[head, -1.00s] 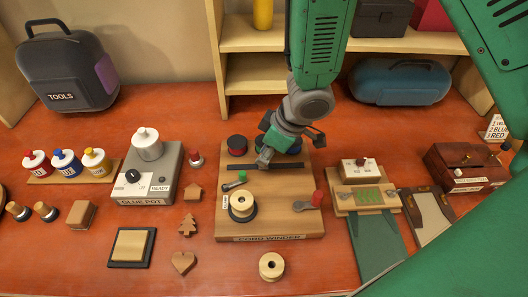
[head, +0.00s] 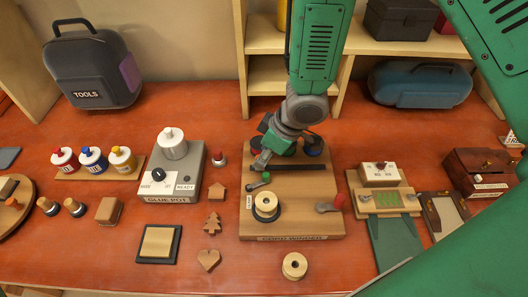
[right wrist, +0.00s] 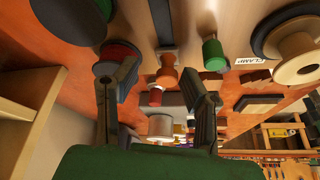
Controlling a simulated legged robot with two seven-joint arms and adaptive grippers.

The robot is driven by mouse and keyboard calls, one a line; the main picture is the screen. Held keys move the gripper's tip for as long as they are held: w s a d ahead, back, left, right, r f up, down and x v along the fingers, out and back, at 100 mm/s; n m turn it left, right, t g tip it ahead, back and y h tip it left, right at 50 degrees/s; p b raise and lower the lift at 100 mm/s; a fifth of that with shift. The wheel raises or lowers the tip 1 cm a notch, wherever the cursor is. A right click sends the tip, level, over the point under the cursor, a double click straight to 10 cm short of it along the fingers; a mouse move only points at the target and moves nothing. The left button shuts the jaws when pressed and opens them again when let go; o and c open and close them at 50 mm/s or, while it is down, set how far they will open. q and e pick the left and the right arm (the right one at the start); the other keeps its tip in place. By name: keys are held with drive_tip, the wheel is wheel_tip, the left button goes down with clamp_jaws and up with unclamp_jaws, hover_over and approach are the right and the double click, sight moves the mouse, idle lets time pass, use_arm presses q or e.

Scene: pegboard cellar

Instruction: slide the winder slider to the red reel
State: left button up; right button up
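The cord winder board (head: 300,222) lies in the middle of the bench, with a dark slider track (head: 300,168) across it. In the right wrist view, the red reel (right wrist: 118,52) is partly behind the left finger. An orange knob (right wrist: 167,72), apparently the slider's, stands at the track's end between the spread fingers. My right gripper is open; contact with the knob cannot be told. My left gripper is not in view.
The glue pot (head: 172,180) is to the left, a red-handled crank (head: 332,204) to the right.

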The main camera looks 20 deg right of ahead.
drive_tip(key=shift+w+a, duration=0.1)
drive_tip(key=shift+a, duration=0.85)
drive_tip(key=shift+a+r, duration=0.15)
drive_tip(key=shift+a, duration=0.05)
drive_tip(key=shift+r, duration=0.25)
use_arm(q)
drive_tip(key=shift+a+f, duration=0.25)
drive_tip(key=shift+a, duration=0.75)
use_arm(e)
drive_tip(key=v, duration=1.1)
drive_tip(key=shift+a+r, duration=0.2)
drive_tip(key=shift+a, duration=0.1)
